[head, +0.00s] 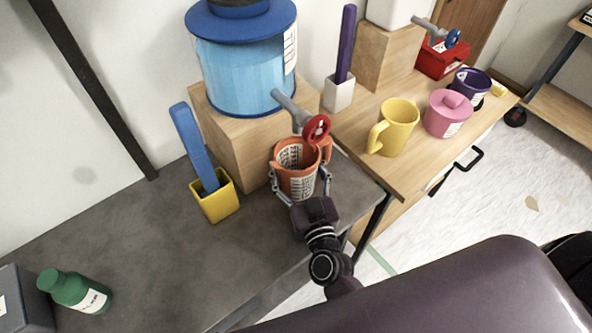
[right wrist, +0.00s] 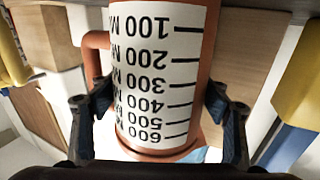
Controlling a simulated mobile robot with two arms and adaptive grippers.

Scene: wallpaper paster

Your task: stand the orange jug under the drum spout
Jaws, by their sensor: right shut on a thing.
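The orange jug (head: 297,183) is upright, with a white scale label and its handle toward the right in the head view. My right gripper (head: 299,187) is shut around the jug's body, one finger on each side. The right wrist view shows the jug (right wrist: 158,150) close up between the fingers. The blue drum (head: 243,70) sits on a wooden block (head: 233,140). Its grey spout (head: 291,108) with a red wheel (head: 316,128) reaches over the jug's mouth. I cannot tell whether the jug's base touches the grey table. My left gripper is out of view.
A yellow holder (head: 215,201) with a blue stick stands left of the block on the grey table (head: 150,260). A green bottle (head: 75,291) is at the lower left. A yellow mug (head: 393,128) and pink pot (head: 448,114) stand on the wooden table at right.

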